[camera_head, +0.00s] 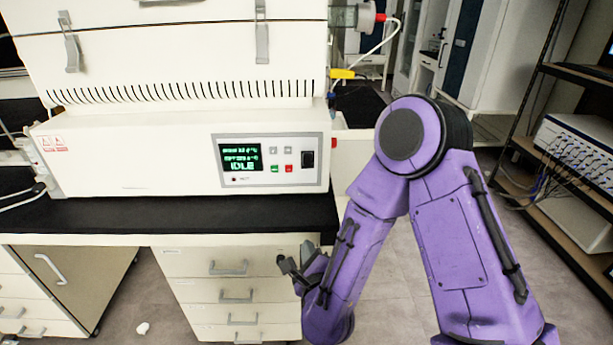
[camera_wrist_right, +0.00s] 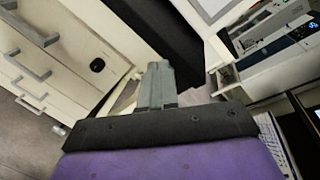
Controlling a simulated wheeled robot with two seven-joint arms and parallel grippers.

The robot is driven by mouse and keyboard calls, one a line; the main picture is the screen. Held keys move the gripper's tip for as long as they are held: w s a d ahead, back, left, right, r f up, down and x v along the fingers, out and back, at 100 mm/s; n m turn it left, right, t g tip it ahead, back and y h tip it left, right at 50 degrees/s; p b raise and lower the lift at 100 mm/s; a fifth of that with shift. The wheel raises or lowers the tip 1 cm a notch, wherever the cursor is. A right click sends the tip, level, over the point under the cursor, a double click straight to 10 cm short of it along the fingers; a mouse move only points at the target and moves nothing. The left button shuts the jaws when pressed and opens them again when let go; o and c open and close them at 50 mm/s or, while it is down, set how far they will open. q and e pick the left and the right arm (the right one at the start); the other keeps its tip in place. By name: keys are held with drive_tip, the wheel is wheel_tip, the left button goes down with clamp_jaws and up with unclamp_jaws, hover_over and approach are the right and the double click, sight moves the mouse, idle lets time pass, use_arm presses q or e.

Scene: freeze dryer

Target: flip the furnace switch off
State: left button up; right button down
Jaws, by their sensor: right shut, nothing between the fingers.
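The furnace (camera_head: 120,150) is a large cream box standing on a black-topped bench. Its front panel has a green screen (camera_head: 241,157) reading "IDLE", small buttons, and a black rocker switch (camera_head: 308,160) at the right end. My right gripper (camera_head: 284,262) is below the bench top's front edge, in front of the drawers, well below the switch and apart from it. In the right wrist view the gripper (camera_wrist_right: 157,72) is shut and empty. The switch cannot be made out there. My left gripper is not in view.
The black bench top (camera_head: 180,216) has a bare front strip. Drawers with metal handles (camera_head: 236,297) are under it. A metal shelf rack with a blue-and-white instrument (camera_head: 578,150) stands at the right. Open floor lies between bench and rack.

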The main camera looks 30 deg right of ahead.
sight(306, 158)
wheel_tip(306, 158, up, 12)
drive_tip(key=w+d+m+t+h, duration=0.1)
drive_tip(key=m+t+h, duration=0.1)
drive_tip(key=m, duration=1)
drive_tip(key=shift+w+h+b, duration=0.3)
drive_tip(key=shift+h+b, duration=0.05)
drive_tip(key=shift+h, duration=0.55)
drive_tip(key=shift+d, duration=0.1)
drive_tip(key=p+x, duration=0.3)
drive_tip(key=x, duration=1)
drive_tip(key=shift+w+r+p, duration=0.1)
drive_tip(key=shift+p, duration=0.3)
drive_tip(key=shift+w+d, duration=0.15)
drive_tip(key=shift+w, duration=0.2)
